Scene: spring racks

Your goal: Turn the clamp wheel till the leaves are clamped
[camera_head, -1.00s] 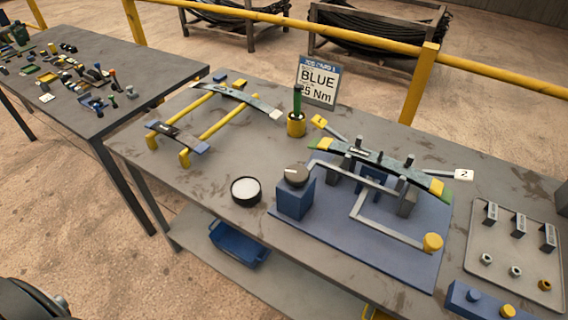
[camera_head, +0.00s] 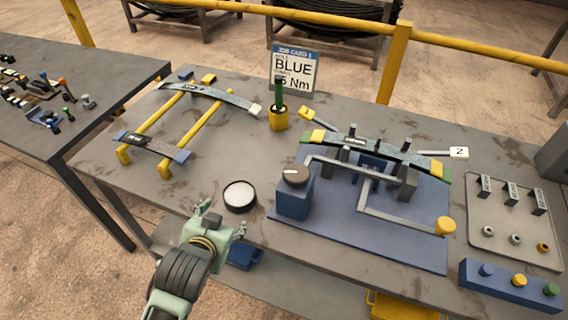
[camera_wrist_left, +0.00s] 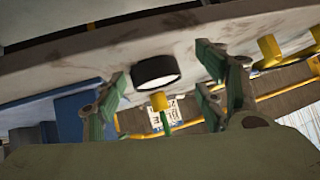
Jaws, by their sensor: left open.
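A blue clamp fixture (camera_head: 418,258) stands on the grey workbench, with a stack of dark leaves (camera_head: 375,152) lying across its uprights. A round grey knob (camera_head: 294,174) with a pale line, apparently the clamp wheel, sits on the fixture's blue block at its left. A bent grey bar with a yellow knob (camera_head: 446,226) runs along the fixture. My left gripper (camera_head: 222,219) is open and empty at the bench's front edge, left of the block and apart from the knob. Its green fingers (camera_wrist_left: 168,98) stand spread in the left wrist view. My right gripper is out of view.
A round black dish with white inside (camera_head: 240,196) lies between my left gripper and the fixture. A yellow cup (camera_head: 278,120) and a job card reading BLUE (camera_head: 294,70) stand behind. A parts tray (camera_head: 520,255) and a button box (camera_head: 510,290) are at right.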

